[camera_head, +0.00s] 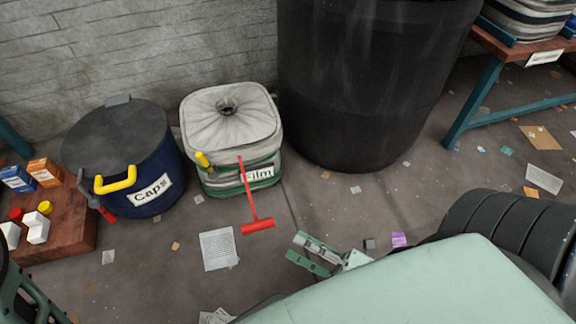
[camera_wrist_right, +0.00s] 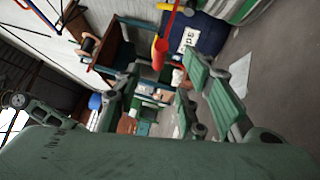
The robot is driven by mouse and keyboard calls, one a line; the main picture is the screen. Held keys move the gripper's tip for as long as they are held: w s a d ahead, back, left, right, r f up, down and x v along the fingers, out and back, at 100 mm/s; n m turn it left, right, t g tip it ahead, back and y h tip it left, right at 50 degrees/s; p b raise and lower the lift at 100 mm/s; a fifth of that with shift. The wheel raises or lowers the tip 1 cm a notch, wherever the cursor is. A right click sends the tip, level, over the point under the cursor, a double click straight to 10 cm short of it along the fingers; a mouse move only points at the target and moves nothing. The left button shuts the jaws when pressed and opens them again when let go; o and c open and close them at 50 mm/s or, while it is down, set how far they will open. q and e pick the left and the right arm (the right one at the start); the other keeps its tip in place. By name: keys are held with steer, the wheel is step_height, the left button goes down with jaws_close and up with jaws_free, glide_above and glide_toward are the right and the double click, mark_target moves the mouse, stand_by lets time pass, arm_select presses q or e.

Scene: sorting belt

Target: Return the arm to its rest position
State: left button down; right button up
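My right gripper (camera_head: 302,250) shows low in the middle of the head view, beyond the end of my pale green arm. Its two fingers are apart with nothing between them. The open fingers also show in the right wrist view (camera_wrist_right: 162,88), with a clear gap. Part of my left gripper (camera_head: 28,292) shows at the lower left edge of the head view, cut off by the frame, so its opening cannot be judged.
A wooden surface (camera_head: 75,225) bears boxes. Paper litters the floor.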

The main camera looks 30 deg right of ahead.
steer(key=shift+s+d, duration=0.2)
steer(key=shift+s, duration=0.1)
stand_by(0.4)
